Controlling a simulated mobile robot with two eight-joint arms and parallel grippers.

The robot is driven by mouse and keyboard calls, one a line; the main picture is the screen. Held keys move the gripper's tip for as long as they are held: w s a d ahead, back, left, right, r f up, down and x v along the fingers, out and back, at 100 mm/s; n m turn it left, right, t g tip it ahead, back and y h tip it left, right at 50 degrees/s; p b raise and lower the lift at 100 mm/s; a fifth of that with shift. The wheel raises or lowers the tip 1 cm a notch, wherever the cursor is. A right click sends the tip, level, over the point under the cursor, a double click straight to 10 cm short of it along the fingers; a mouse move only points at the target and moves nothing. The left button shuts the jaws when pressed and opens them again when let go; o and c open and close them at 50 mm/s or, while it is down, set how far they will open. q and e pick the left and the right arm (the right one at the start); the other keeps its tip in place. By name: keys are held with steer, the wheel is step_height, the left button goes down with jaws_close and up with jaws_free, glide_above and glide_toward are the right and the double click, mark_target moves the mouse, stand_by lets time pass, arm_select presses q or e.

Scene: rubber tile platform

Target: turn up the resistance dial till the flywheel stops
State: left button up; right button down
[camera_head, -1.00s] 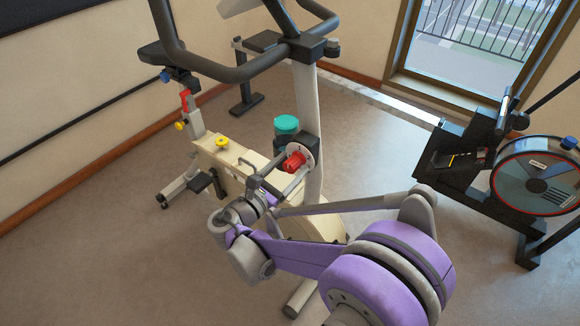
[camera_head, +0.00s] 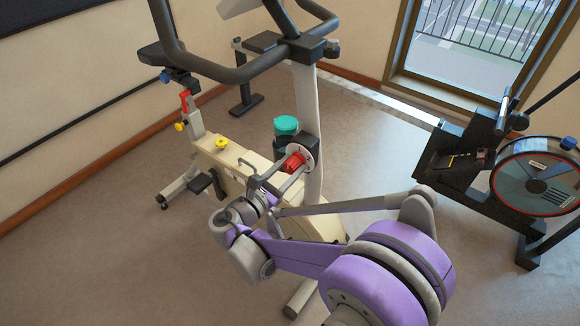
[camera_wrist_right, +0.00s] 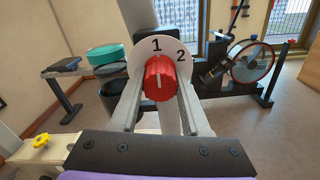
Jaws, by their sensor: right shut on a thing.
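The resistance dial is a red ribbed knob (camera_head: 295,162) on a pale round plate on the exercise bike's post. In the right wrist view the knob (camera_wrist_right: 160,84) has a white line pointing up, close to the "1" on its plate (camera_wrist_right: 142,56); a "2" is to the right. My right gripper (camera_head: 287,173) is shut on the knob, one finger on each side. A wheel with a red rim (camera_head: 542,183) is on the black machine at the right; these frames do not show clearly whether it turns. My left gripper is out of view.
The bike's black handlebar (camera_head: 228,73) and post (camera_head: 307,110) stand close to my right gripper. A teal-topped dark container (camera_head: 286,125) is behind the knob. A yellow knob (camera_head: 222,143) is on the cream frame. Bare floor (camera_head: 120,255) is at left.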

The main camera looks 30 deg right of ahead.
steer(key=shift+m, duration=0.3)
steer(key=m+p, duration=0.1)
steer(key=m, duration=0.3)
steer(key=shift+m, duration=0.4)
steer(key=m, duration=0.6)
steer(key=shift+p, duration=0.4)
steer(key=m+p, duration=0.1)
steer(key=m, duration=0.5)
steer(key=shift+m, duration=0.3)
steer(key=m, duration=0.5)
steer(key=shift+m, duration=0.4)
steer(key=shift+c, duration=1.9)
jaws_free()
